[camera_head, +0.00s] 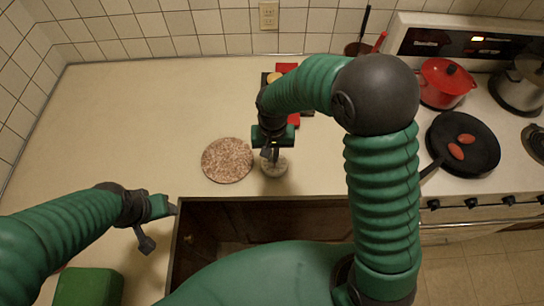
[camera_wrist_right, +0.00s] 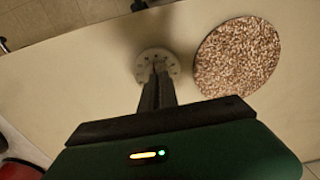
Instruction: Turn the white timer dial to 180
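The white timer dial (camera_head: 275,170) is a small, pale round disc on the counter, with dark marks around its face in the right wrist view (camera_wrist_right: 146,59). My right gripper (camera_head: 273,154) is above it, pointing down. In the wrist view its dark fingers (camera_wrist_right: 158,72) are close together, with their tips over the middle of the dial. They hide its centre, so I cannot tell whether a knob is between them.
A round speckled mat (camera_head: 227,160) lies just left of the dial. Red and dark items (camera_head: 286,68) sit behind my right arm. A red pot (camera_head: 445,82) and a black pan (camera_head: 470,140) are on the stove at right. The counter's left side is clear.

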